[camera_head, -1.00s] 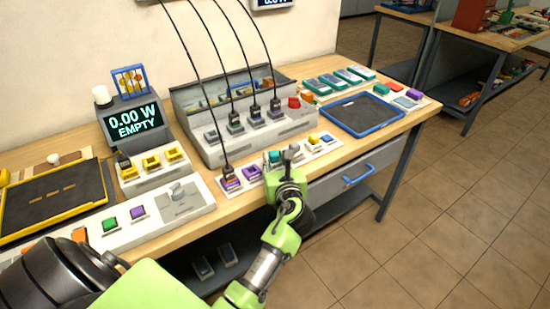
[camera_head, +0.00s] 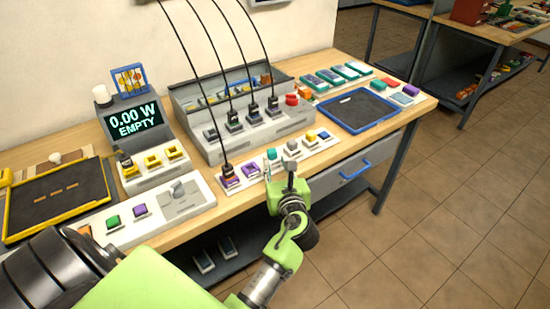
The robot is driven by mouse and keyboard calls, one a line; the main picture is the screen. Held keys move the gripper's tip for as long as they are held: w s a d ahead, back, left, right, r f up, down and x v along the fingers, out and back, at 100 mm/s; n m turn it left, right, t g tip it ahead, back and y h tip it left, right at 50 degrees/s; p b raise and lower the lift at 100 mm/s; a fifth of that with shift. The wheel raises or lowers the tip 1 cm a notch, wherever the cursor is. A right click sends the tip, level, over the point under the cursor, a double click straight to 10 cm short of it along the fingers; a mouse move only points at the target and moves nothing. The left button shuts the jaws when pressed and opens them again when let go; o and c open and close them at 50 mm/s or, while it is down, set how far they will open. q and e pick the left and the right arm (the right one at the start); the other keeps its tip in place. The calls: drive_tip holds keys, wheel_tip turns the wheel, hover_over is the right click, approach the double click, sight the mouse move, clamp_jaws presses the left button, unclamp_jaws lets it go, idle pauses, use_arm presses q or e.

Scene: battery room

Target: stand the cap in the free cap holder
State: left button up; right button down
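A white strip of cap holders (camera_head: 240,184) runs along the front edge of the bench. On it are a purple holder with a cable plug in it, a second purple holder (camera_head: 251,170), a teal piece (camera_head: 271,157), a grey piece (camera_head: 291,147) and a yellow piece (camera_head: 311,136). Which of these is the cap is not clear. My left gripper (camera_head: 290,172) is just in front of the grey piece, its narrow fingers pointing up toward it. Whether they touch it, and whether they are open or shut, cannot be told. My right gripper is not in view.
A grey console (camera_head: 245,148) with several cable plugs stands behind the strip. A blue-rimmed tray (camera_head: 325,107) lies to the right. A drawer with a blue handle (camera_head: 355,170) is under the bench edge. Open floor (camera_head: 450,220) lies at the right.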

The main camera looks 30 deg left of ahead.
use_arm(q)
drive_tip(key=p+v, duration=0.2)
drive_tip(key=v, duration=0.4)
idle(0.3)
drive_tip(key=shift+f, duration=0.1)
idle(0.4)
